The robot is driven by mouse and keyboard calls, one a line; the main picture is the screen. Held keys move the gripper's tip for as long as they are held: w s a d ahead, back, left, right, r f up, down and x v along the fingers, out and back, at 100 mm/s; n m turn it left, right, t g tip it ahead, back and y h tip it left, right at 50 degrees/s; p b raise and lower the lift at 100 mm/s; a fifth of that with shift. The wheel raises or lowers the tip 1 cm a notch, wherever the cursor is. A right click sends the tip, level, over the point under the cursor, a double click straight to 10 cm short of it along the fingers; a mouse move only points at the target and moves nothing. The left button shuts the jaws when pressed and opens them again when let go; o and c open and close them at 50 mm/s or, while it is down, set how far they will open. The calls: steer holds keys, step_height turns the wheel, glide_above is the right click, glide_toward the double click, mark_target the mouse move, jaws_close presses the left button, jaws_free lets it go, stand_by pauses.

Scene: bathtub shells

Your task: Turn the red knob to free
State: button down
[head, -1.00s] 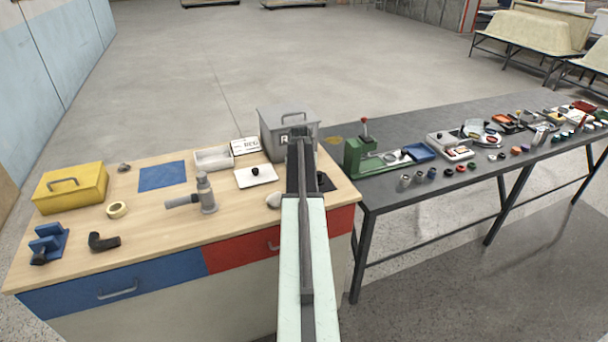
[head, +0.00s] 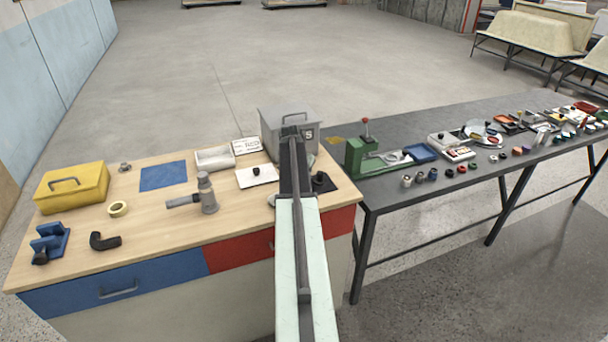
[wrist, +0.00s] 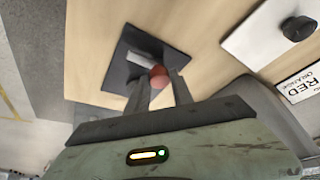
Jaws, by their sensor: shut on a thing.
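The red knob (wrist: 158,73) shows in the wrist view as a small round red end between my fingertips. It is at a square black plate (wrist: 125,72) on the wooden bench top, with a short grey bar (wrist: 138,60) beside it. My gripper (wrist: 160,82) is shut on the knob, and the fingers hide part of it. In the head view the black plate (head: 325,186) lies at the bench's right end, partly behind my arm; no red of the knob shows there. Which way the knob is turned cannot be told.
A white plate with a black knob (head: 257,171) lies left of my arm. A grey box (head: 283,118) stands behind, and a lettered card (head: 246,145) beside it. A grey pipe fitting (head: 207,195) stands on the bench. A dark table (head: 400,190) adjoins on the right.

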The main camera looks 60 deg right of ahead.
steer(key=shift+s+d, duration=0.1)
steer(key=shift+s, duration=0.05)
steer(key=c, duration=1.1)
jaws_free()
steer(key=p+v, duration=0.7)
steer(key=shift+r, duration=0.4)
